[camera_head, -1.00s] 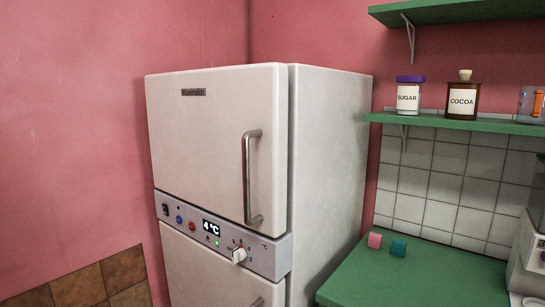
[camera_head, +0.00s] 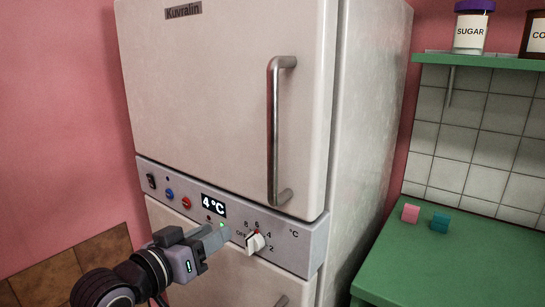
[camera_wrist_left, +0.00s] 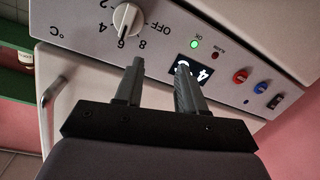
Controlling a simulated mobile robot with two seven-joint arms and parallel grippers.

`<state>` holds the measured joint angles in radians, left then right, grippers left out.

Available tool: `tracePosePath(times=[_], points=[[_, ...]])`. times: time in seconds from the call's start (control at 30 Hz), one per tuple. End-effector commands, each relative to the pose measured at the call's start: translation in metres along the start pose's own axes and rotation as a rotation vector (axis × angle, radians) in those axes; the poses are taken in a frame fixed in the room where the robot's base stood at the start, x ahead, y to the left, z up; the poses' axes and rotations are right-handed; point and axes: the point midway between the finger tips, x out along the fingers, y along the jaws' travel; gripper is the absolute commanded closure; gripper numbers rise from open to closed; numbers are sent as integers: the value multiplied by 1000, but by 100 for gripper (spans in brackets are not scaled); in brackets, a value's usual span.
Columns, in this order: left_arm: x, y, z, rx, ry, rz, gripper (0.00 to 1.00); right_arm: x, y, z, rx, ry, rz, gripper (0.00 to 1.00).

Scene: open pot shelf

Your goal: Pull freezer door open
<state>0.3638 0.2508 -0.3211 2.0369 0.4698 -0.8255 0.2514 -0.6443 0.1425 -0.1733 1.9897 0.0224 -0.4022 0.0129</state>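The white fridge-freezer fills the middle of the head view. Its upper door (camera_head: 215,90) is shut and has a vertical metal handle (camera_head: 276,130) near its right edge. A lower door (camera_head: 212,285) is shut below the control panel (camera_head: 180,198); only part of its handle (camera_head: 282,301) shows. I cannot tell which door is the freezer's. My left gripper (camera_head: 221,236) is in front of the panel, below and left of the upper handle. The left wrist view shows its fingers (camera_wrist_left: 160,64) apart and empty, with the panel and knob (camera_wrist_left: 127,20) beyond. My right gripper is not in view.
A green counter (camera_head: 450,270) with a pink cube (camera_head: 410,213) and a teal cube (camera_head: 440,221) stands right of the appliance. A green shelf (camera_head: 500,61) above holds a sugar jar (camera_head: 470,30). A pink wall (camera_head: 60,130) is at the left.

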Motion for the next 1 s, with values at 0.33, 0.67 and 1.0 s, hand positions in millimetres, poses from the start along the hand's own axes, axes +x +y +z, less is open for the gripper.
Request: tracePosePath(times=[0.33, 0.67, 1.0], points=[[-18, 81, -124, 121, 82, 200, 61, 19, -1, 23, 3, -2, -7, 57], [-63, 141, -179, 252, 90, 286, 61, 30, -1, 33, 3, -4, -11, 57], [-59, 159, -189, 281, 84, 301, 61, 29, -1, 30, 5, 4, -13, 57]])
